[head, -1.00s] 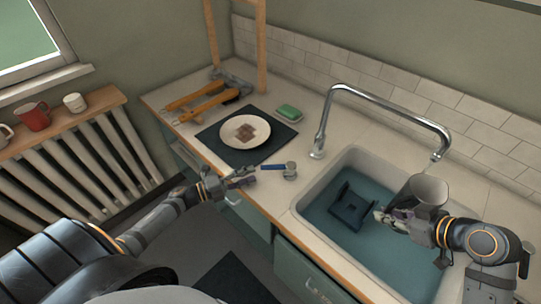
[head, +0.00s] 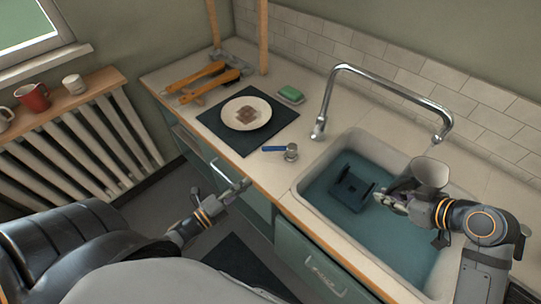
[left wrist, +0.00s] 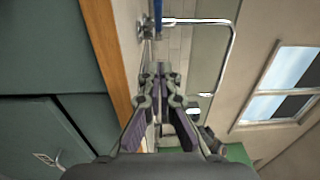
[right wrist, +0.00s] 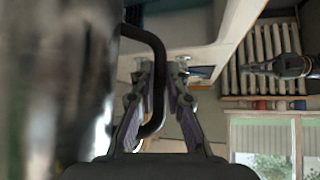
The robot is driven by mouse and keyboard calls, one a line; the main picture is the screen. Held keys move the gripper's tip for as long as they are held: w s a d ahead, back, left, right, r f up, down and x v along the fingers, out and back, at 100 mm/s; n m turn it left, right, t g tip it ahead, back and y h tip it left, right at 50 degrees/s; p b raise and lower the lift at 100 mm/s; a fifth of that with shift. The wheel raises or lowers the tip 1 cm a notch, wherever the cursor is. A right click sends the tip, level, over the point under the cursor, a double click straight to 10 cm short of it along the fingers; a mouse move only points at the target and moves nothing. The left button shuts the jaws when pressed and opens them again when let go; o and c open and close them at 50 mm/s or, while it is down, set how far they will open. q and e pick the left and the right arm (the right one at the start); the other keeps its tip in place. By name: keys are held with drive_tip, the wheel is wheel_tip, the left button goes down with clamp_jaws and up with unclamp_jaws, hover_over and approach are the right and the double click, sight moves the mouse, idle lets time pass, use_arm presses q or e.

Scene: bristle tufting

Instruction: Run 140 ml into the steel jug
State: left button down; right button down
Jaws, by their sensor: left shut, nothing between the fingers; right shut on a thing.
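The steel jug (head: 431,172) is in the head view, over the right side of the sink, with its mouth below the tap's spout (head: 437,138). My right gripper (head: 388,200) is shut on the jug's black handle, which shows between the fingers in the right wrist view (right wrist: 157,85). The jug's inside and its level are hidden, and I cannot make out a stream. A round metal valve with a blue lever (head: 275,149) is on the counter left of the sink; the lever points left. My left gripper (head: 240,186) is shut and empty, in front of the counter edge, apart from the lever.
A dark blocky object (head: 350,190) is in the sink's blue-green basin (head: 335,225). Left on the counter are a plate (head: 246,113) on a dark mat (head: 226,136), a green sponge (head: 291,94) and orange-handled tools (head: 200,80). Mugs stand on the shelf above the radiator.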

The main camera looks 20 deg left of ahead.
use_arm(q)
drive_tip(key=s, duration=0.1)
use_arm(e)
drive_tip(key=shift+w+a, duration=0.15)
use_arm(q)
approach(274, 151)
drive_tip(key=shift+y, duration=0.3)
drive_tip(key=d, duration=0.1)
drive_tip(key=w+d, duration=0.1)
drive_tip(key=d, duration=0.1)
drive_tip(key=shift+w+d+r, duration=0.1)
drive_tip(key=shift+w+d, duration=0.15)
drive_tip(key=shift+d, duration=0.15)
drive_tip(key=w, duration=0.1)
drive_tip(key=w+a, duration=0.1)
drive_tip(key=w, duration=0.1)
drive_tip(key=shift+w+a, duration=0.1)
drive_tip(key=shift+a, duration=0.05)
drive_tip(key=shift+w+a, duration=0.2)
drive_tip(key=shift+w, duration=0.15)
